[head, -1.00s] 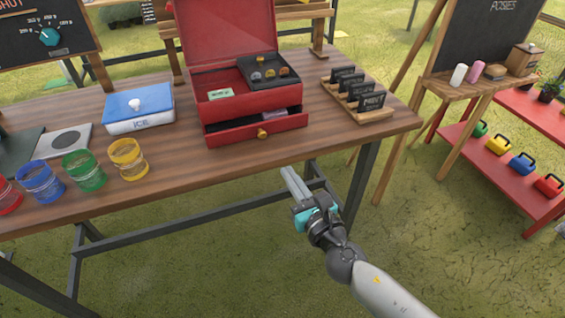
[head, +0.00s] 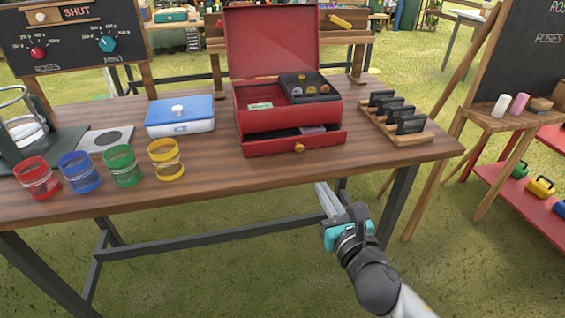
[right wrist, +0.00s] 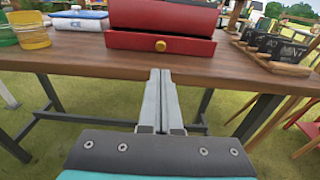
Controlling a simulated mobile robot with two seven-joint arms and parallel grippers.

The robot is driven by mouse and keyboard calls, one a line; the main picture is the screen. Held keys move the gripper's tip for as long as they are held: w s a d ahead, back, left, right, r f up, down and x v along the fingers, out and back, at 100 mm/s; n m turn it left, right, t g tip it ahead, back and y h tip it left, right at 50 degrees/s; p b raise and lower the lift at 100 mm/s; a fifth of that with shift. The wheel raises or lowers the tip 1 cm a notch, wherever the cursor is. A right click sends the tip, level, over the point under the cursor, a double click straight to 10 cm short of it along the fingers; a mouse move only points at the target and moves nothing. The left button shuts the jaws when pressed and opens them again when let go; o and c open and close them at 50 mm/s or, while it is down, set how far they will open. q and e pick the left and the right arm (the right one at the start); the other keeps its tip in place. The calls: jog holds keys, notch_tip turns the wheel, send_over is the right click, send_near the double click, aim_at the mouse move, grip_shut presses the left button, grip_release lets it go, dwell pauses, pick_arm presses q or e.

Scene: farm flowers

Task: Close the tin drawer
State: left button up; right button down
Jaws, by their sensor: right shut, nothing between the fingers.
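The red tin (head: 285,101) stands on the wooden table with its lid raised. Its drawer (head: 270,147) is at the bottom front, pulled part way out, with a brass knob (head: 299,147) on its face. In the right wrist view the drawer (right wrist: 130,42) and its knob (right wrist: 160,46) are straight ahead, beyond the fingertips. My right gripper (head: 322,186) is shut and empty, in front of the table's front edge and apart from the drawer; its fingers also show in the right wrist view (right wrist: 160,75). My left gripper is not in view.
A blue-lidded ICE box (head: 180,117) and several coloured jars, including a yellow one (head: 166,160), stand left of the tin. A wooden rack of small black signs (head: 398,125) is to its right. The table top (head: 240,178) in front of the drawer is clear.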

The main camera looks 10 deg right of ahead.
jog(key=b, duration=0.4)
send_near(300, 149)
jog(key=w, duration=0.4)
jog(key=shift+w+a+f, duration=0.25)
jog(key=shift+w, duration=0.15)
pick_arm(q)
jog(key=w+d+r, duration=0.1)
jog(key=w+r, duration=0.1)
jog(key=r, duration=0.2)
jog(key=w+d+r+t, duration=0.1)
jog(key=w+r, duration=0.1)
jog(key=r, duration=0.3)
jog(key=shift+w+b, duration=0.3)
jog(key=shift+b, duration=0.05)
pick_arm(e)
jog(key=shift+w, duration=1.05)
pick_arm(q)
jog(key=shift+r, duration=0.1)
